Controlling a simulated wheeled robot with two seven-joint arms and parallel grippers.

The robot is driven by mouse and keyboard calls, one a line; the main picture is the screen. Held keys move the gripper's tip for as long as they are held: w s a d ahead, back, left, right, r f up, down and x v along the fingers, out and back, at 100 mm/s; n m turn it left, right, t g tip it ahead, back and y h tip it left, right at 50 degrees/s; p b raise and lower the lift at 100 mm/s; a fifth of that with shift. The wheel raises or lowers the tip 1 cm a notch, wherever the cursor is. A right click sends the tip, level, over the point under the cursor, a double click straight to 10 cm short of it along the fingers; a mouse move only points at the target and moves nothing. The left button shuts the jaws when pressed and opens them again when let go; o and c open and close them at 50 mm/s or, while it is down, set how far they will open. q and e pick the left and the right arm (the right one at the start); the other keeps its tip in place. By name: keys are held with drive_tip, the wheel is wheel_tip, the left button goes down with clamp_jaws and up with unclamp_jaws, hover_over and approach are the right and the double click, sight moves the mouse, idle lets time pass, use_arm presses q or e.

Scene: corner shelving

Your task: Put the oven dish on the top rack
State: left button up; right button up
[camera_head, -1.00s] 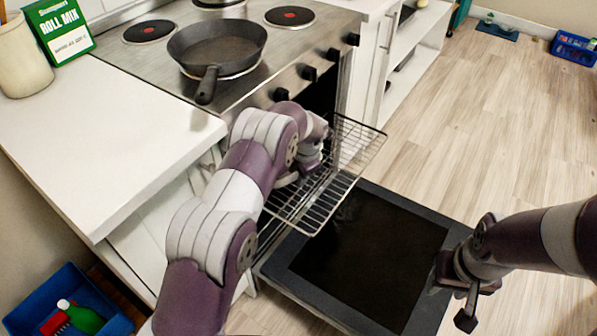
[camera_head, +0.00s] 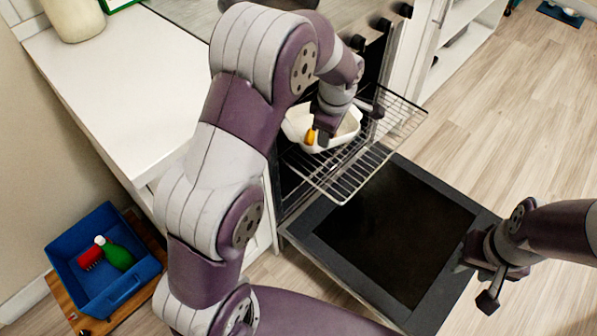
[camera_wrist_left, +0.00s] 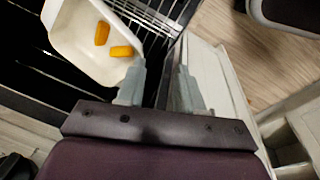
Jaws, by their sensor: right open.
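The white oven dish (camera_head: 346,130) with orange pieces in it appears to rest on the upper wire rack (camera_head: 345,182), which sticks out of the oven. In the left wrist view the dish (camera_wrist_left: 75,45) is at upper left, its near corner by the left finger. My left gripper (camera_wrist_left: 158,88) is open, its fingers apart with dark space between them. In the head view my left gripper (camera_head: 322,132) is at the dish and partly hides it. My right gripper (camera_head: 475,283) is open and empty, over the right edge of the oven door.
The oven door (camera_head: 395,235) is folded down below the rack. A white counter (camera_head: 120,85) is at left. A blue crate (camera_head: 85,255) holding a green bottle (camera_head: 118,256) and a red brush (camera_head: 90,258) is at lower left.

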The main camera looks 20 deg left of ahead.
use_arm(q)
drive_tip(key=s+a+r+m+h, duration=0.1)
drive_tip(key=s+m, duration=1.6)
drive_tip(key=s, duration=0.3)
drive_tip(key=shift+s+a+m, duration=0.25)
drive_tip(key=shift+a+m, duration=0.05)
drive_tip(key=shift+a, duration=0.05)
